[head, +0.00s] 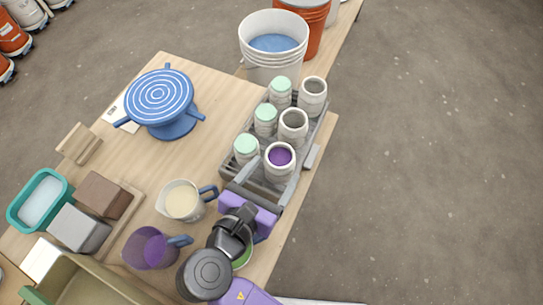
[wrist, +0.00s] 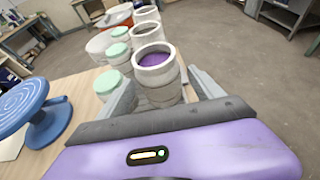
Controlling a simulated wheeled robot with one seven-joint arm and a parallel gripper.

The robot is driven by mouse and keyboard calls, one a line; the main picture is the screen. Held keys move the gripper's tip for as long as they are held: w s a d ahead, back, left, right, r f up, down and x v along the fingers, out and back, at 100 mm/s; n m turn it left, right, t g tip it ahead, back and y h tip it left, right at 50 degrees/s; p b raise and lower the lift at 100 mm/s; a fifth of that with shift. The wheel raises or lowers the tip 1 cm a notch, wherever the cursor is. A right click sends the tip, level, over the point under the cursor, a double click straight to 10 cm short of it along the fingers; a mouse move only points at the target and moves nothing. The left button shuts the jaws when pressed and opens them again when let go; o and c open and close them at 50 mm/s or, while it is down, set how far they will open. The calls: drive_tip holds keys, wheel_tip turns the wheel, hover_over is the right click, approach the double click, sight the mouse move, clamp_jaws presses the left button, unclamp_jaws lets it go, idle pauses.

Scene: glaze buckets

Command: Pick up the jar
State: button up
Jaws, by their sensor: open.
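A white jar with purple glaze inside (head: 280,161) stands upright in a grey rack (head: 313,158) at its near end. In the wrist view this jar (wrist: 157,72) is straight ahead, between the lines of my two fingers. My gripper (head: 262,184) is open and empty, just on the near side of the jar. I cannot tell whether the fingers reach around it. Two more open white jars (head: 293,123) (head: 312,92) stand behind it. Three jars with mint-green lids (head: 246,147) (head: 265,117) (head: 280,90) form the row to the left.
A white bucket of blue glaze (head: 273,38) and an orange bucket (head: 316,25) are behind the rack. A blue banding wheel (head: 160,95), a cream-filled jug (head: 182,200) and a purple jug (head: 150,248) are left. The wooden table (head: 215,92) ends right of the rack.

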sight(285, 156)
drive_tip(key=x, duration=0.7)
drive_tip(key=shift+w+f+p, duration=0.2)
drive_tip(key=shift+f+p, duration=0.05)
drive_tip(key=shift+p, duration=0.1)
drive_tip(key=shift+r, duration=0.1)
clamp_jaws()
